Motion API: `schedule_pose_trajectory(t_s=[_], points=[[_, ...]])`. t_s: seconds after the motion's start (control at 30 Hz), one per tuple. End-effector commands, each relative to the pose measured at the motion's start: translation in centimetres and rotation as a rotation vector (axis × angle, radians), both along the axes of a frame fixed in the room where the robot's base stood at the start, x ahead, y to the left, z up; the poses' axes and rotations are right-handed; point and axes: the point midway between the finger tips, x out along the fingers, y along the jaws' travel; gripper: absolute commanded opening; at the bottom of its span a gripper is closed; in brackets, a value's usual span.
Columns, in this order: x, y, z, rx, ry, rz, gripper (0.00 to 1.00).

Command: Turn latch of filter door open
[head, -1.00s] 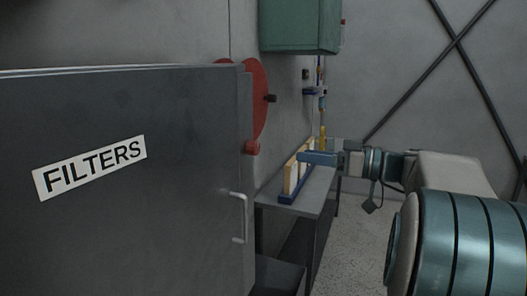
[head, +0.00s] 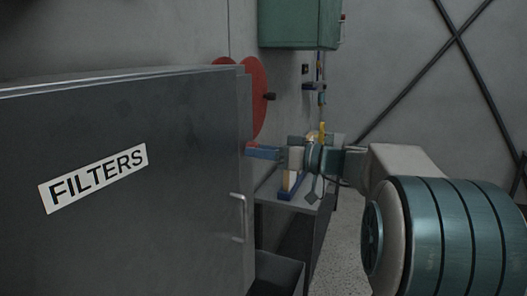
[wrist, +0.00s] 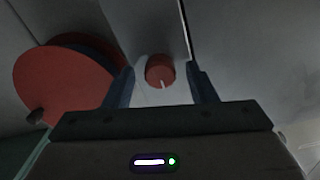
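The grey filter cabinet (head: 150,220) with a FILTERS label (head: 95,178) fills the left of the head view. Its light handle (head: 238,218) is near the right edge of that face. A round red knob (wrist: 160,71) with a pale mark shows in the wrist view, on a light grey panel (wrist: 147,30). It looks like the latch. My gripper (wrist: 161,75) is open, with one finger on each side of the knob; I cannot tell whether they touch it.
A red disc (head: 255,100) is on the wall behind the cabinet; it also shows in the wrist view (wrist: 65,85). A green box (head: 298,24) hangs above. A low bench (head: 315,200) holds a blue rack (head: 291,190). Floor (head: 342,240) is clear at right.

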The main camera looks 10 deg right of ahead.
Motion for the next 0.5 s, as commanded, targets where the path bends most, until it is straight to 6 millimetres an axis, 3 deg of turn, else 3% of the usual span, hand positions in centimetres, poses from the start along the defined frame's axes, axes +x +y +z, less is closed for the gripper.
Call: schedule_pose_trajectory(t_s=[0.03, 0.13, 0.17, 0.5], points=[[-0.01, -0.01, 0.00, 0.000, 0.000, 0.000, 0.38], [-0.01, -0.02, 0.00, 0.000, 0.000, 0.000, 0.10], [-0.01, -0.02, 0.00, 0.000, 0.000, 0.000, 0.07], [-0.03, -0.01, -0.12, 0.020, 0.028, 0.000, 0.07]])
